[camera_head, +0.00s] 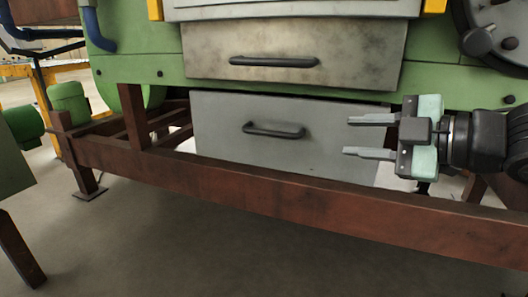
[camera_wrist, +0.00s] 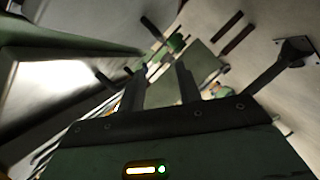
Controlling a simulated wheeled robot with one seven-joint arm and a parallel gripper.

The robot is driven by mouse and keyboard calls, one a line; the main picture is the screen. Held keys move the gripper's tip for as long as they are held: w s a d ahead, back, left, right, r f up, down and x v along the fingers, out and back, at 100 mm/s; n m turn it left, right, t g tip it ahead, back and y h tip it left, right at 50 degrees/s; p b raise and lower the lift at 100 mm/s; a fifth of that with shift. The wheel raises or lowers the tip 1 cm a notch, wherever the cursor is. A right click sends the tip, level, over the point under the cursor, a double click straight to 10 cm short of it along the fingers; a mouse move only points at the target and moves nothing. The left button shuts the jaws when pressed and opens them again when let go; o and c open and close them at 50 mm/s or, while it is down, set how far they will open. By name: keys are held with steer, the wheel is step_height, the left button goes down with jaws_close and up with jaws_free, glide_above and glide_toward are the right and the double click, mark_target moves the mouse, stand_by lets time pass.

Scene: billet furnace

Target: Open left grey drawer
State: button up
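A grey drawer (camera_head: 222,132) with a black bar handle (camera_head: 273,130) sits low in the green machine, in the middle of the head view. Another grey, stained drawer front (camera_head: 215,50) with a black handle (camera_head: 274,62) is above it. My gripper (camera_head: 346,136) is at the right, in front of the lower drawer's right part, with its fingers pointing left. The fingers are apart with nothing between them, to the right of the lower handle and not touching it. In the wrist view the two dark fingers (camera_wrist: 160,88) also stand apart and empty.
A rusty brown beam (camera_head: 250,190) runs across the front below the lower drawer. A green motor (camera_head: 70,103) and a brown post are at the left. A round grey part (camera_head: 495,30) is at the upper right. The floor in front is clear.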

steer(key=p, duration=1)
glide_toward(277, 134)
steer(key=w+a+p, duration=0.1)
steer(key=p, duration=0.2)
steer(key=shift+r, duration=0.1)
steer(key=shift+p, duration=0.75)
steer(key=x, duration=0.9)
steer(key=shift+s+d+f, duration=0.1)
steer(key=shift+f, duration=0.1)
steer(key=shift+c, duration=0.3)
jaws_close()
